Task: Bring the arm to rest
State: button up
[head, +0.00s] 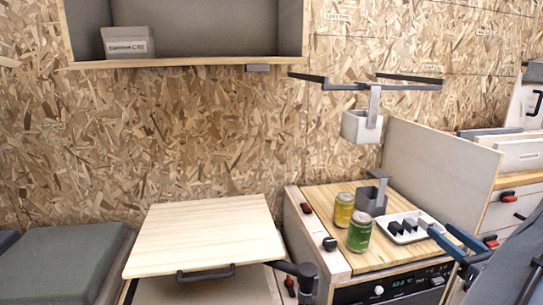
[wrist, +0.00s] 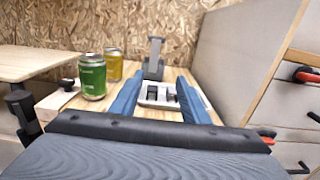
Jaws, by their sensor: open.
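My gripper (head: 454,238) is at the right of the head view, its two blue fingers apart with nothing between them. It is above the front right of the wooden counter (head: 385,254), near a white tray (head: 393,235) with black pieces on it. In the wrist view my gripper (wrist: 157,92) also shows open, and the tray (wrist: 158,97) lies beyond and between the fingers. Whether the fingers touch the tray or counter cannot be told.
A green can (head: 359,232) and a yellow can (head: 344,210) stand left of the tray. A grey holder (head: 372,195) stands behind it. A light wooden table (head: 205,232) is at left. A tall panel (head: 440,174) rises at right. A wall shelf (head: 185,62) hangs above.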

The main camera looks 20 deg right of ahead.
jog(key=w+a+r+n+g+y+p, duration=0.15)
jog(key=a+n+y, duration=0.25)
jog(key=a, duration=0.4)
jog(key=w+a+n+g+y, duration=0.3)
jog(key=a, duration=0.5)
jog(key=w+a+r+n+g+y+p, duration=0.15)
jog(key=a+n+y, duration=0.25)
jog(key=a, duration=0.4)
jog(key=s+a+r+n+g+h+p, duration=0.1)
jog(key=s+a+n+g+h+p, duration=0.2)
jog(key=a+n+g, duration=0.3)
jog(key=s+a+r+n+g+h+p, duration=0.2)
jog(key=s+a+n+g+h, duration=0.3)
jog(key=a+n, duration=0.7)
jog(key=s+n+g+p, duration=0.1)
jog(key=n, duration=0.6)
jog(key=shift+h, duration=0.4)
jog(key=shift+o, duration=0.6)
jog(key=shift+w+a+r+n, duration=0.25)
jog(key=shift+a+r+n, duration=0.05)
jog(key=shift+n, duration=0.3)
